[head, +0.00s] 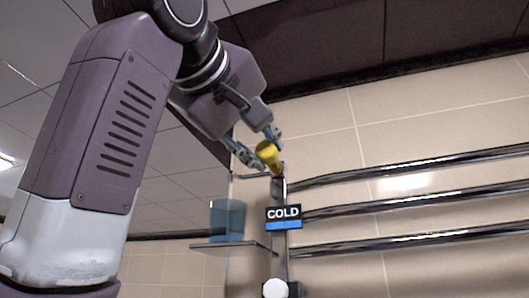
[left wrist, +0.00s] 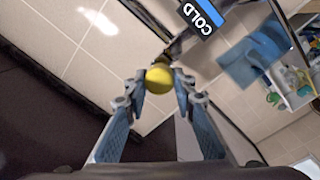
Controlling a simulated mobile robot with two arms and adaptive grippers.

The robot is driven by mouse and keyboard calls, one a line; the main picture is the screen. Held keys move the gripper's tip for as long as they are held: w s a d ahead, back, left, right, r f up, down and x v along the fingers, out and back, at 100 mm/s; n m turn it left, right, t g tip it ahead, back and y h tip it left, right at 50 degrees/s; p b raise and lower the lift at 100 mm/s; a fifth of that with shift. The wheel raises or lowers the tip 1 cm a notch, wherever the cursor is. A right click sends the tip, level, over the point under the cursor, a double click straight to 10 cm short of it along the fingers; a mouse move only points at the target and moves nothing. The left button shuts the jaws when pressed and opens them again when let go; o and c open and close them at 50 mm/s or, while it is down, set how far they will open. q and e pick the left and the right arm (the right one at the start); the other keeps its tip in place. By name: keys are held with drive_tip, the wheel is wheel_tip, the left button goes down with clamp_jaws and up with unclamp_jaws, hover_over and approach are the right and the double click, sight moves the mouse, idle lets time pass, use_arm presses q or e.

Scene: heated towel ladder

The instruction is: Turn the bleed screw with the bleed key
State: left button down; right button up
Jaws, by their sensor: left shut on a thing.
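My left gripper (head: 257,147) is shut on the yellow bleed key (head: 268,154), with one finger on each side of it. The key is tilted, its lower end at the top of the chrome upright of the towel ladder (head: 279,243). In the left wrist view the yellow key (left wrist: 159,79) sits between the fingertips of my left gripper (left wrist: 157,92). The bleed screw is hidden behind the key, and I cannot tell whether the key sits on it. My right gripper is in neither view.
A COLD sign (head: 284,217) hangs on the upright just below the key. Chrome rungs (head: 410,204) run to the right. A blue translucent cup (head: 227,220) stands on a small shelf (head: 232,246) to the left. A white knob (head: 275,288) is low on the upright.

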use_arm(q)
drive_tip(key=shift+s, duration=0.1)
idle(0.3)
drive_tip(key=shift+b+v, duration=0.35)
drive_tip(key=shift+v, duration=0.95)
drive_tip(key=shift+r, duration=0.1)
